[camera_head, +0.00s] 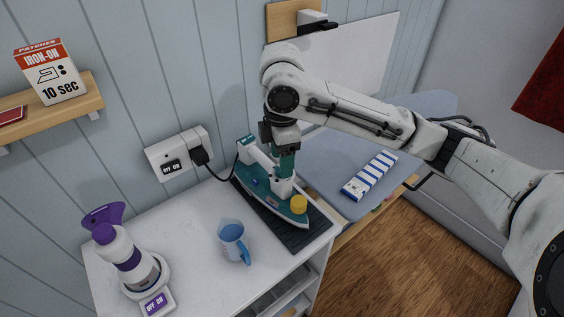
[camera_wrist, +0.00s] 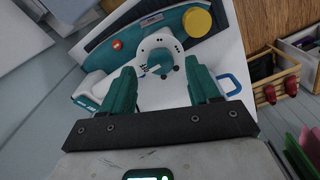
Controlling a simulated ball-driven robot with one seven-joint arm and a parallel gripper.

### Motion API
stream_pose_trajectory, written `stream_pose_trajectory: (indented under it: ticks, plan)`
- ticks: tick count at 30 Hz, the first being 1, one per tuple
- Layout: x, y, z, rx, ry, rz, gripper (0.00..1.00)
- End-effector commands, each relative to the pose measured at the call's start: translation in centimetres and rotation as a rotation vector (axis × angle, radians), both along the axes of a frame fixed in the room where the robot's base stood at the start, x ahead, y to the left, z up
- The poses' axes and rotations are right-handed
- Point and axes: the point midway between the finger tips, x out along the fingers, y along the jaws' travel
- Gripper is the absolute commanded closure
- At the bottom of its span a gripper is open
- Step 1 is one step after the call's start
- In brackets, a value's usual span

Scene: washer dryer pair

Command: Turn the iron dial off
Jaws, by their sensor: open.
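The teal and white iron (camera_head: 262,185) lies flat on a dark ribbed mat (camera_head: 310,236) on the white cabinet top. My gripper (camera_head: 284,172) points down above the iron. In the wrist view its teal fingers (camera_wrist: 161,76) are spread, with the dial just beyond the gap between them. Nothing is held.
A wall outlet with a plugged-in cord (camera_head: 178,153) is behind the iron. An ironing board (camera_head: 330,160) with a blue-and-white striped item (camera_head: 369,177) is at right.

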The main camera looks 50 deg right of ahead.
Motion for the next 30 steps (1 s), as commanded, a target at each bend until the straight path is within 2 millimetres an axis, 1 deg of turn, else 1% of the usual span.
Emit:
stream_pose_trajectory:
  ticks: [1, 5, 6, 12, 18, 30]
  plan:
    - [0.0, 0.0, 0.9, -0.001, -0.003, 0.003, 0.39]
    - [0.1, 0.0, 3.6, -0.001, -0.003, 0.003, 0.39]
    - [0.0, -0.1, 4.5, -0.005, -0.003, 0.002, 0.39]
    - [0.0, -0.1, 7.5, -0.003, -0.001, 0.001, 0.39]
    - [0.0, 0.0, 8.7, -0.001, 0.001, 0.001, 0.39]
    - [0.0, 0.0, 8.7, 0.001, 0.001, 0.001, 0.39]
